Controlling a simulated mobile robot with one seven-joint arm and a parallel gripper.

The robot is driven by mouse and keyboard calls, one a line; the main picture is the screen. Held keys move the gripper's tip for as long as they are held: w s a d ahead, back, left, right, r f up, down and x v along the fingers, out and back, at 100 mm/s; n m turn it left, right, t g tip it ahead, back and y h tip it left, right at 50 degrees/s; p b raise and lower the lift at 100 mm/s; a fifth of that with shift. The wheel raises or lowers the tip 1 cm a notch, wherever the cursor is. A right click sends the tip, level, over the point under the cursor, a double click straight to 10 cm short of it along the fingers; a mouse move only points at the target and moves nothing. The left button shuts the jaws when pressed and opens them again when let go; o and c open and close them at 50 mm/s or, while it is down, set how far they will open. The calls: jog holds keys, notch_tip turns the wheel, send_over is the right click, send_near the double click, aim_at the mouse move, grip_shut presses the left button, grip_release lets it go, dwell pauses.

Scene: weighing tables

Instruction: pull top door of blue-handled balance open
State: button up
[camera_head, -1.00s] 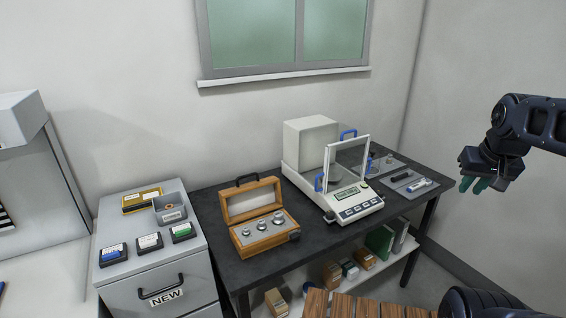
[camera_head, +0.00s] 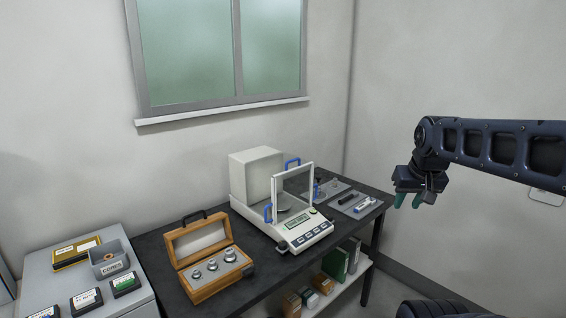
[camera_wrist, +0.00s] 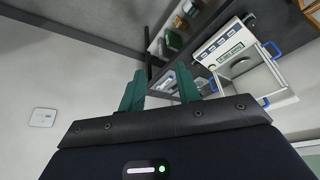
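The white balance (camera_head: 283,212) with blue handles stands on the dark table. It has a glass draft shield with a white front frame, a weighing pan and a lit display. One blue handle (camera_head: 291,163) is at the top, another (camera_head: 268,213) at the left side. Whether the top door is open is hard to tell. The balance also shows at the upper right of the wrist view (camera_wrist: 229,49). My gripper (camera_head: 408,201) hangs in the air right of the balance, well apart from it. Its green fingers (camera_wrist: 160,88) are spread and empty.
An open wooden weight box (camera_head: 207,262) stands left of the balance. Small tools lie on a grey mat (camera_head: 340,196) to its right. A grey cabinet (camera_head: 130,279) with small boxes is at the left. The dark table (camera_head: 262,262) has a lower shelf with books and boxes.

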jog(key=w+a+r+m, duration=0.2)
jog(key=w+a+r, duration=0.3)
jog(key=w, duration=0.4)
notch_tip(320, 180, up, 4)
jog(key=f+m+g+y, duration=0.1)
jog(key=m+g+y, duration=0.15)
jog(key=m, duration=0.45)
send_over(294, 160)
jog(key=s+d, duration=0.1)
jog(key=s, duration=0.1)
jog(key=shift+g+h, duration=0.25)
jog(key=shift+h, duration=0.2)
jog(key=f, duration=0.3)
jog(key=w+f, duration=0.1)
jog(key=f, duration=0.2)
jog(key=a+f, duration=0.1)
jog(key=f, duration=0.2)
jog(key=shift+w+f, duration=0.25)
jog(key=shift+w, duration=0.1)
grip_shut()
